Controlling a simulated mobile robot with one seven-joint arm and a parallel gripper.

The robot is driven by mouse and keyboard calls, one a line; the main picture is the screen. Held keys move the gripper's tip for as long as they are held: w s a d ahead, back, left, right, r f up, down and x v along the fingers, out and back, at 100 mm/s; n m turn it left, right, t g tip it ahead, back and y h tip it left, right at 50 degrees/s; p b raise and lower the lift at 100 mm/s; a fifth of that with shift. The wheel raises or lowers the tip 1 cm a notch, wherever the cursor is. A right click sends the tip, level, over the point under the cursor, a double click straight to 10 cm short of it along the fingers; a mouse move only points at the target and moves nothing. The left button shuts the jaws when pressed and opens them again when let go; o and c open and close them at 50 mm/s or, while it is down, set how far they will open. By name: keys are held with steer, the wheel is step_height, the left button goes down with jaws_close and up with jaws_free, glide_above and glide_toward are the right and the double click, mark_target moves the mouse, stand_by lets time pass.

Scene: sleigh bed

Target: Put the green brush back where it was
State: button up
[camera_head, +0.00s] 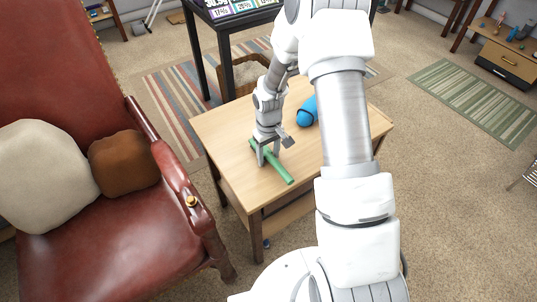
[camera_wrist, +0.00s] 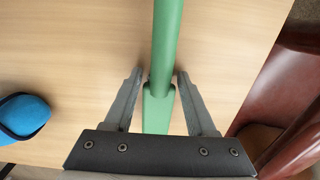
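The green brush (camera_head: 279,168) lies on the light wooden table (camera_head: 226,124), its handle pointing toward the table's front edge. My gripper (camera_head: 267,160) is over the brush, pointing down, with its fingers low near the table top. In the wrist view the green brush (camera_wrist: 167,40) runs between the two fingers of my gripper (camera_wrist: 160,80). The fingers stand apart on either side of it, with a visible gap on each side. Part of the brush is hidden behind the gripper in the head view.
A blue object (camera_head: 307,111) lies on the table behind my gripper; it also shows at the left of the wrist view (camera_wrist: 22,117). A red leather armchair (camera_head: 120,235) with cushions stands close to the table's left side. A dark stand (camera_head: 222,50) is behind the table.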

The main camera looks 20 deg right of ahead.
steer(key=o, duration=0.3)
steer(key=shift+o, duration=0.2)
steer(key=s+r+m+t+p, duration=0.1)
steer(key=s+r+p, duration=0.2)
steer(key=r, duration=1)
steer(key=s+r+t+p, duration=0.1)
steer(key=s+r+p, duration=0.2)
steer(key=r, duration=0.9)
steer(key=s+r+m+t+p, duration=0.1)
steer(key=s+r+p, duration=0.2)
steer(key=r, duration=1)
steer(key=s+a+r+m+t+p, duration=0.1)
steer(key=s+r+p, duration=0.4)
steer(key=s+r, duration=0.6)
steer(key=s+t, duration=0.1)
steer(key=s, duration=0.2)
steer(key=shift+m+t, duration=0.3)
